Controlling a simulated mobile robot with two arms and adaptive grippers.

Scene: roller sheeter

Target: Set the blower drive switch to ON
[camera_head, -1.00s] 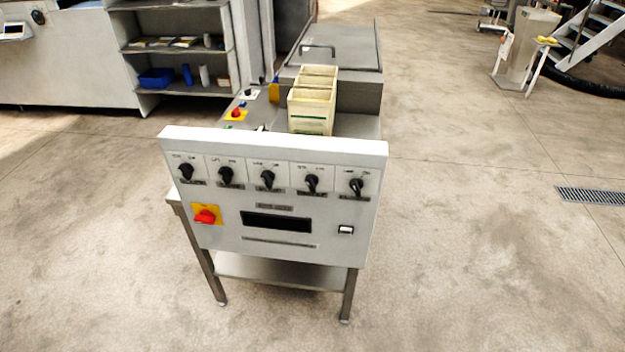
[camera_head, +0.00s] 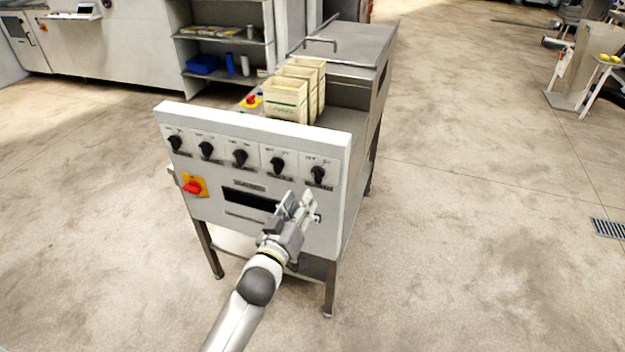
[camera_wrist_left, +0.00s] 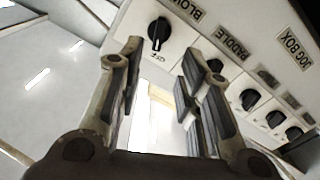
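The blower switch is a black rotary knob (camera_head: 317,175) at the right end of the row on the white panel. In the left wrist view the same knob (camera_wrist_left: 158,33) is beside a partly cut-off label starting "BLO", beyond the fingertips. Its exact setting is hard to read. My left gripper (camera_head: 300,200) is in front of the panel's lower right part, below the knob and apart from it. In the left wrist view the gripper's two fingers (camera_wrist_left: 161,58) are spread with nothing between them. My right gripper is not in view.
Other black knobs (camera_head: 239,158) sit to the left in the same row. A red switch on a yellow plate (camera_head: 193,186) and a dark display (camera_head: 250,199) are lower. Cream bins (camera_head: 287,99) stand behind the panel.

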